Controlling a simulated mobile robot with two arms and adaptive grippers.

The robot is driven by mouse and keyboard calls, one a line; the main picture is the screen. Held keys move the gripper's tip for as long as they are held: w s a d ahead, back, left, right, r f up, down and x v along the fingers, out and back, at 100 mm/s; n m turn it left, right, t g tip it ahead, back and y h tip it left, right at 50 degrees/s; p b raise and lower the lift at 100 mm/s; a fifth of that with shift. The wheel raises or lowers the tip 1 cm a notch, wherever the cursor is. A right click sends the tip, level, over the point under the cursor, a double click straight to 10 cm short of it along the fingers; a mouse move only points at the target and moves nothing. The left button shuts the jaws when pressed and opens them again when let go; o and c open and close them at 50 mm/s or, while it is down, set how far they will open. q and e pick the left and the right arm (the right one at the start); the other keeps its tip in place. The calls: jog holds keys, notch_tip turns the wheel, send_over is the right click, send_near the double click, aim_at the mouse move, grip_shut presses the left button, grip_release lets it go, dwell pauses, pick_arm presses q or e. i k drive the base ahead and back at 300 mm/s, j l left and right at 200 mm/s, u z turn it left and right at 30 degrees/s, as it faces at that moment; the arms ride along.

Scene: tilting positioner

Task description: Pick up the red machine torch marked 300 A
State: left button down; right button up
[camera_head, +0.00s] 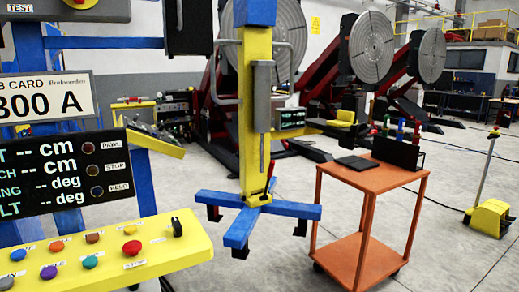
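No torch marking can be read from here. On the orange cart (365,175), several small coloured upright pieces stand behind or in a dark box-like holder (398,153). A card (45,98) at the left reads "300 A". Neither of my grippers is in view.
A yellow post (255,120) on blue feet (240,228) stands between me and the cart. A yellow button panel (110,250) and a dark display (60,172) fill the left. A dark flat pad (357,163) lies on the cart. A yellow floor pedal (488,218) stands right.

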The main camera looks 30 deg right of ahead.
aim_at(416, 136)
jog(key=i+l, duration=0.1)
jog(key=l, duration=0.65)
jog(key=i+l, duration=0.15)
jog(key=l, duration=0.65)
jog(key=i+l, duration=0.1)
jog(key=l, duration=0.65)
jog(key=i+l, duration=0.15)
jog(key=l, duration=0.6)
jog(key=i+l, duration=0.1)
jog(key=l, duration=0.7)
jog(key=i+l, duration=0.15)
jog(key=l, duration=0.6)
jog(key=i+l, duration=0.1)
jog(key=l, duration=0.65)
jog(key=i+l, duration=0.15)
jog(key=l, duration=0.6)
jog(key=i+l, duration=0.15)
jog(key=l, duration=0.25)
jog(key=i+l, duration=0.15)
jog(key=l, duration=0.25)
jog(key=i+l, duration=0.15)
jog(key=l, duration=0.25)
jog(key=i+l, duration=0.2)
jog(key=l, duration=0.2)
jog(key=i+l, duration=0.15)
jog(key=l, duration=0.3)
